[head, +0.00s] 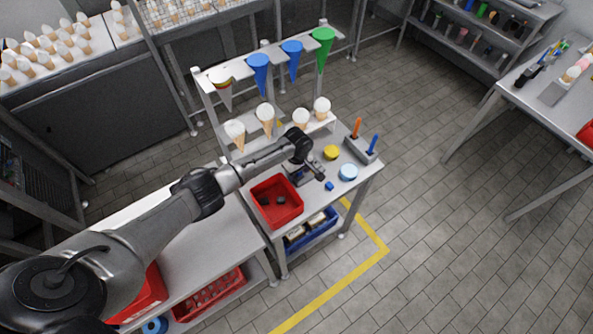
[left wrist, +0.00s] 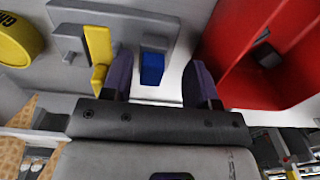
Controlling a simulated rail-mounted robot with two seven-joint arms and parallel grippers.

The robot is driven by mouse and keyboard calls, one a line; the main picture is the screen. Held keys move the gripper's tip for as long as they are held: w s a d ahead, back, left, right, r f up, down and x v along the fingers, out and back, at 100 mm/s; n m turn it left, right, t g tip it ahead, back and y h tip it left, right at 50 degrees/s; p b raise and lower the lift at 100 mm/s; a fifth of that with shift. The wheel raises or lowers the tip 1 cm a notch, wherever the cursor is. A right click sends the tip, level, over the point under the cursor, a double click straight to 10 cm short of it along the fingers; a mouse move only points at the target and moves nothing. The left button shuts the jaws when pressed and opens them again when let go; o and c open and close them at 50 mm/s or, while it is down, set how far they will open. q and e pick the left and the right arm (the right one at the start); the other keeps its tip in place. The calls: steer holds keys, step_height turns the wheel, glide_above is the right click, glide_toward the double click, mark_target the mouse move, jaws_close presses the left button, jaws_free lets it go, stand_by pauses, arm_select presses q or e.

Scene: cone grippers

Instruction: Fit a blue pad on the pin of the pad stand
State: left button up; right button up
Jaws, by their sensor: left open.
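A small blue pad (head: 329,186) is on the table just beyond the tip of my left gripper (head: 321,177). In the left wrist view the blue pad (left wrist: 152,69) shows between the two dark fingers of my left gripper (left wrist: 160,82), with a gap on each side. The gripper is open and holds nothing. A grey bracket-like piece (left wrist: 110,17) with an upright yellow part (left wrist: 98,48) stands beside the left finger. I cannot tell whether this is the pad stand, and I cannot make out its pin. My right gripper is out of view.
A red bin (head: 255,190) with dark pieces inside stands beside the gripper. A cone rack (head: 232,70) lines the back.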

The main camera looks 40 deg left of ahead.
arm_select(q)
steer(key=shift+w+d+r+p, duration=0.1)
steer(key=shift+w+r+p, duration=0.1)
steer(key=shift+r+p, duration=0.7)
steer(key=shift+w+d+r+p, duration=0.1)
steer(key=shift+w+r+p, duration=0.1)
steer(key=shift+r+p, duration=1.1)
steer(key=shift+r, duration=0.25)
steer(key=shift+w+r, duration=0.15)
steer(key=shift+r, duration=0.05)
steer(key=shift+s+f, duration=0.2)
steer(key=shift+a, duration=0.1)
